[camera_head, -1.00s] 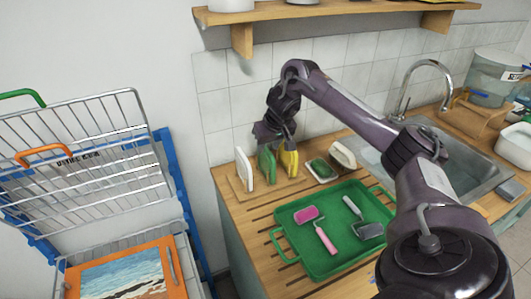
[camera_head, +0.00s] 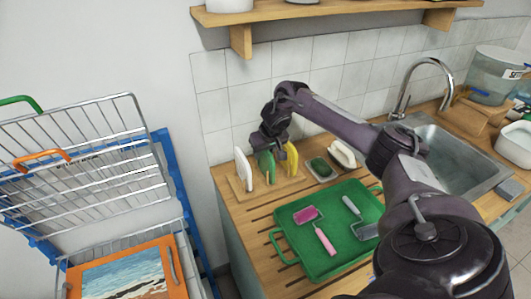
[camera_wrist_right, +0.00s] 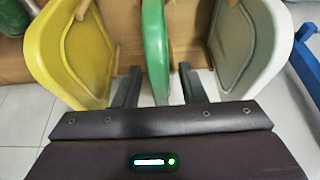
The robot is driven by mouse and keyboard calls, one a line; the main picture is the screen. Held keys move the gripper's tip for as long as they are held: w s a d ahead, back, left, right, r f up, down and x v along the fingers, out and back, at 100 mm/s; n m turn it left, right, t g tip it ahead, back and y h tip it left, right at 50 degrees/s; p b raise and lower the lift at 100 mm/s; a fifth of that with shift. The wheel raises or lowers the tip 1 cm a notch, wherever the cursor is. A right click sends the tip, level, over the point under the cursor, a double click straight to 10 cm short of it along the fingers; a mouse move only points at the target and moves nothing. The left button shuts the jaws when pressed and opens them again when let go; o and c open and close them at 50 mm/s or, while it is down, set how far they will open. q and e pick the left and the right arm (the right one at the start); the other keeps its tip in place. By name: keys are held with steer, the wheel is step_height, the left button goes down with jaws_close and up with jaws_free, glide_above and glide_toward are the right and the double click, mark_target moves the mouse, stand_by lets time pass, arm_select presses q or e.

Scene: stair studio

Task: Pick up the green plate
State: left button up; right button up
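The green plate (camera_head: 266,166) stands upright on edge in a wooden rack (camera_head: 234,185), between a white plate (camera_head: 243,168) and a yellow plate (camera_head: 291,160). My right gripper (camera_head: 270,146) is above it and hides its upper edge in the head view. In the right wrist view, the open right gripper (camera_wrist_right: 157,86) has one finger on each side of the green plate (camera_wrist_right: 154,45), with a gap showing on both sides. The yellow plate (camera_wrist_right: 72,48) is left of the fingers and the white plate (camera_wrist_right: 246,45) is right. My left gripper is not in view.
A green tray (camera_head: 287,226) with a pink roller (camera_head: 325,240) lies in front of the rack. A sponge dish (camera_head: 321,169) is right of it. The sink (camera_head: 455,155) is farther right, a wire rack (camera_head: 85,150) left. A shelf (camera_head: 330,12) hangs above.

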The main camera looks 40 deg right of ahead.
steer(key=shift+r, duration=0.1)
jaws_close()
